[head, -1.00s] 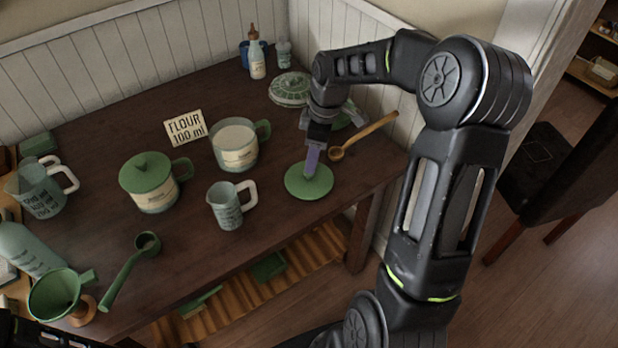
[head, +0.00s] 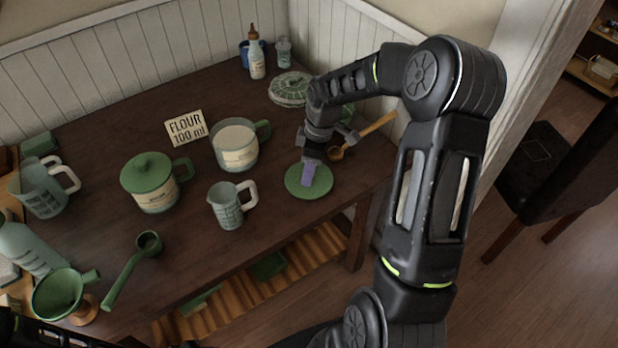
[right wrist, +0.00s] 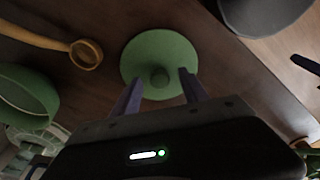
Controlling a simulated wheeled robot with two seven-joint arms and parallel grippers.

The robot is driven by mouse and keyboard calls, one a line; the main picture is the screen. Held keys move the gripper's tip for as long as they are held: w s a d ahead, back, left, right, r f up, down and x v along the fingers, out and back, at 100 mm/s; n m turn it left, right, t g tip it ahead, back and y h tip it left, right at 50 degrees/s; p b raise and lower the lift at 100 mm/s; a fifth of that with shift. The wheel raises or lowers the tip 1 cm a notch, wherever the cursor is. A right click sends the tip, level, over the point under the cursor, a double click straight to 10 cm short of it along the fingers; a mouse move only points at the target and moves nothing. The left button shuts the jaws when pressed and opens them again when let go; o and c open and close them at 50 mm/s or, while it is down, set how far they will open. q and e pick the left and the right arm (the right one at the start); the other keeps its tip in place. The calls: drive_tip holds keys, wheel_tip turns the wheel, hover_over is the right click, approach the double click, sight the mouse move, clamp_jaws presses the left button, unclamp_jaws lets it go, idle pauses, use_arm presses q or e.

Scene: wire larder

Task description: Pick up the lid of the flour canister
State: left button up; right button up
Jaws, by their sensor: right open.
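The loose green round lid (head: 321,187) lies flat on the dark table near its right front edge. In the right wrist view the lid (right wrist: 150,48) shows a small central knob (right wrist: 160,78). My right gripper (head: 308,182) points down over the lid. In the right wrist view its open fingers (right wrist: 161,74) stand on either side of the knob, with gaps; I cannot tell how close they are in height. The open flour canister (head: 238,159), full of white flour, stands behind and left of the lid. My left gripper is out of view.
A wooden spoon (head: 372,130) lies just behind the lid. A small measuring jug (head: 228,208) stands to its left. A green-lidded canister (head: 153,190), a FLOUR 100 ml card (head: 185,127) and a patterned dish (head: 290,88) are also on the table. The front middle is clear.

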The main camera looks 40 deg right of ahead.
idle(0.3)
clamp_jaws()
idle(0.5)
